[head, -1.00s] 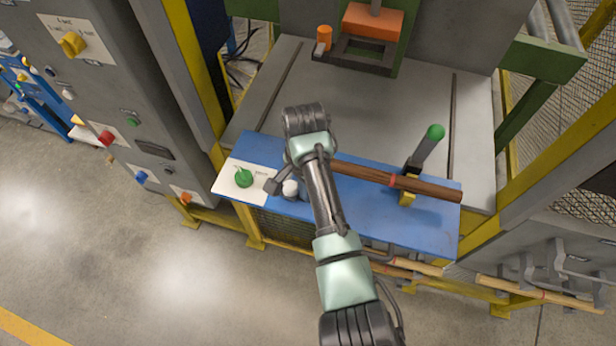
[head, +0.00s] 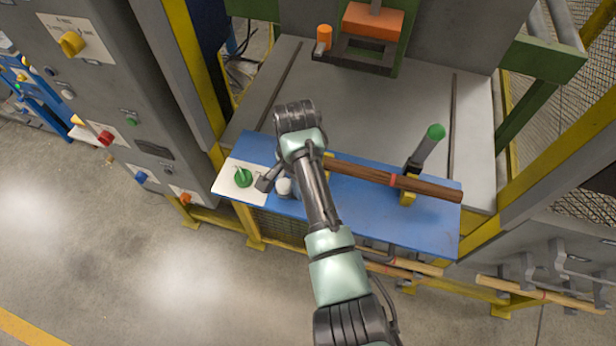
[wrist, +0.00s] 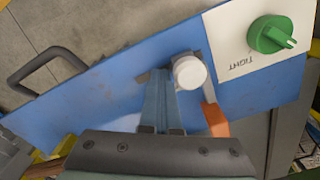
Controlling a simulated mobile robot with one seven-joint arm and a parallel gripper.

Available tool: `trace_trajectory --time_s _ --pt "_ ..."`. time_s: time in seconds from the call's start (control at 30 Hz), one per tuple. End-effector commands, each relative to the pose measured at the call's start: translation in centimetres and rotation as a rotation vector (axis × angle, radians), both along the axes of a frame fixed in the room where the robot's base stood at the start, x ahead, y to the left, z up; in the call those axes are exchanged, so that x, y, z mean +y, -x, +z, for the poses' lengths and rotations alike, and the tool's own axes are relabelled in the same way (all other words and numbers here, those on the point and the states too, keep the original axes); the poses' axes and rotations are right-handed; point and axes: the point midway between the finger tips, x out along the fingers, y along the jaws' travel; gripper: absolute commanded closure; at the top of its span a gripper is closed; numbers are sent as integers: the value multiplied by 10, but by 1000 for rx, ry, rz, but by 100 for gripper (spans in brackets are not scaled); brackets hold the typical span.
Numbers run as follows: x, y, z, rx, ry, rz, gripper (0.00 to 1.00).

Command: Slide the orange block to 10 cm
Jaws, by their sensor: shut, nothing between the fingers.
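In the wrist view, a small orange block (wrist: 215,118) shows at the blue bench top, below and right of a white round cap (wrist: 189,71). Its lower part is cut off by the gripper housing. My gripper (wrist: 160,78) is shut and empty, its fingertips just left of the white cap; I cannot tell whether they touch it. In the head view the white cap (head: 285,187) shows beside my wrist, and my arm hides the orange block there. No scale or 10 cm mark is readable.
A green knob (head: 243,177) sits on a white plate at the bench's left end. A brown turned rod (head: 420,185) lies in yellow supports, with a green-tipped lever (head: 435,133) behind it. The blue bench top (head: 395,225) is clear in front of the rod.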

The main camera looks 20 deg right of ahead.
Motion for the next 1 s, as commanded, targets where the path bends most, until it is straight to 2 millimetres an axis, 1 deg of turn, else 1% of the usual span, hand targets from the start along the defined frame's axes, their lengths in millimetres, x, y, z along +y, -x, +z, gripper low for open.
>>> trace_trajectory --time_s 0.33,1.0 --pt "1 -1 4 -1 0 0 100" --pt "-4 2 41 -1 0 0 100"
